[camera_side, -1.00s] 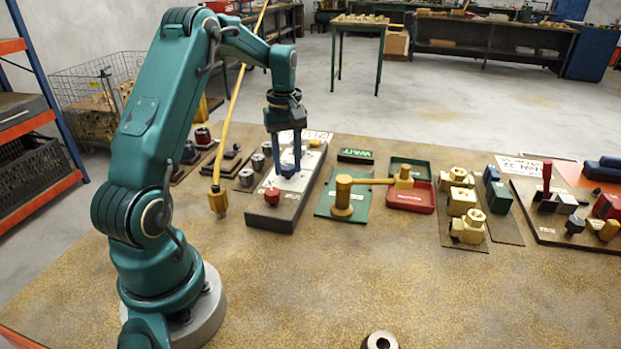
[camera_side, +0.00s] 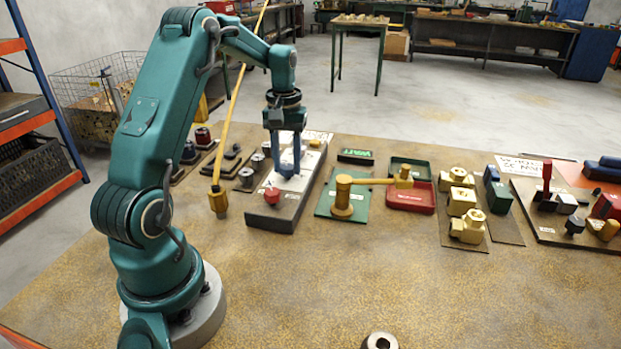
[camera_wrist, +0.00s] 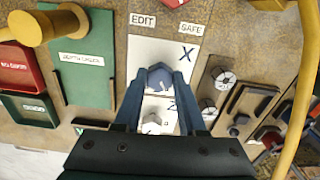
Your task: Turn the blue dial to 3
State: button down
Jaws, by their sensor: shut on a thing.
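The blue dial (camera_wrist: 159,77) shows in the wrist view as a faceted knob on a white plate (camera_wrist: 192,33) with a large X to its right. My gripper (camera_wrist: 160,82) points down at it, with one blue finger on each side, shut on the dial. In the side view my gripper (camera_side: 290,172) stands over the white-topped panel block (camera_side: 279,218), and the dial is mostly hidden by the fingers. A mark like a 2 shows partly below the dial in the wrist view; the other dial marks and the pointer cannot be read.
A red knob (camera_side: 271,196) sits on the near end of the block. A white knob (camera_wrist: 152,122) shows below the dial. A yellow post with an arm (camera_side: 343,198) and a red tray (camera_side: 412,198) stand to the right. A yellow hanging tool (camera_side: 218,199) is close on the left.

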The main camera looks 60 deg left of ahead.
aim_at(288, 167)
jog(key=m, duration=0.6)
jog(key=shift+a+r, duration=0.1)
jog(key=m, duration=0.6)
jog(key=shift+m, duration=0.3)
dwell(0.3)
jog(key=shift+c, duration=2.4)
grip_release()
jog(key=shift+r, duration=2.55)
